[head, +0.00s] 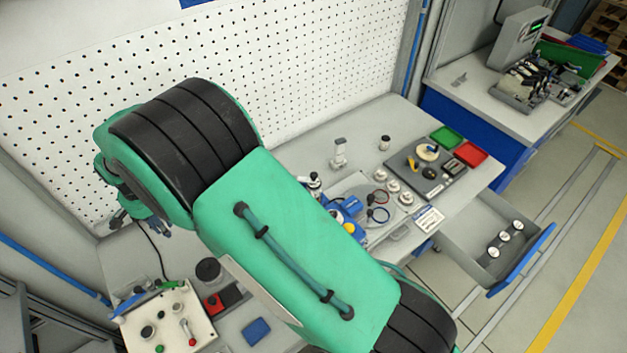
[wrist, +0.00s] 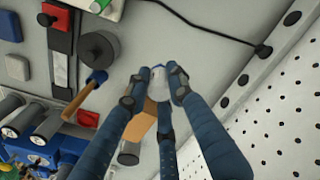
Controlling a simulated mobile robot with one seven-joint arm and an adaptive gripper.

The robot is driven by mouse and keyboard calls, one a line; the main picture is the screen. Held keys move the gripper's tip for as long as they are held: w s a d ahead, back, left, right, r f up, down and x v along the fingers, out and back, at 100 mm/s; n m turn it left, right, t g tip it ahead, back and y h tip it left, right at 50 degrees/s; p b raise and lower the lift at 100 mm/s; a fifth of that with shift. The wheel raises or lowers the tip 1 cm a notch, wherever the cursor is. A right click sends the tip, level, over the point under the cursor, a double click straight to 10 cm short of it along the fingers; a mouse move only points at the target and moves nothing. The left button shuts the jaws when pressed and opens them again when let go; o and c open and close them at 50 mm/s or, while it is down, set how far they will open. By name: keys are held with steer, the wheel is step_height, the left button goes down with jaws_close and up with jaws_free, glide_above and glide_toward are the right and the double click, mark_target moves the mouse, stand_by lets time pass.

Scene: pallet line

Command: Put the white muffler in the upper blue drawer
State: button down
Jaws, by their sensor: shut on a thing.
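My gripper (wrist: 160,82) is shut on a small white piece, which looks like the white muffler (wrist: 158,76); the fingertips close around it and only part of it shows. In the head view my gripper (head: 155,222) is at the far left, above the bench and near the perforated wall, largely hidden by my arm. What it holds cannot be made out there. The open drawer with a blue front (head: 522,262) sticks out from the bench on the right. It has several small white round pieces (head: 505,237) inside, with bare floor around them.
My arm crosses the middle of the head view and hides part of the bench. A control box (head: 168,322) stands at the bench's left. A grey tray (head: 405,165), a green bin (head: 446,138) and a red bin (head: 470,154) stand at its right, near the drawer.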

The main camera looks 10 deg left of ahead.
steer(key=w+d+m+b, duration=0.4)
steer(key=w+d+m, duration=0.6)
steer(key=w+d, duration=1.6)
steer(key=w+d+m+b, duration=0.1)
steer(key=w+d+m, duration=0.5)
steer(key=d, duration=1)
steer(key=w+d+m+b, duration=0.25)
steer(key=w+d, duration=0.55)
steer(key=d, duration=0.7)
steer(key=d+m+b, duration=0.2)
steer(key=d+m, duration=0.6)
steer(key=d, duration=2.1)
steer(key=s+d+m+b, duration=0.1)
steer(key=s+d+m, duration=0.35)
steer(key=d, duration=0.75)
steer(key=s+d+m+b, duration=0.25)
steer(key=s+d, duration=0.25)
steer(key=d, duration=0.8)
step_height(320, 180, down, 26)
steer(key=shift+a+r+m+p, duration=0.2)
steer(key=shift+a+m+p, duration=0.2)
steer(key=shift+m, duration=0.05)
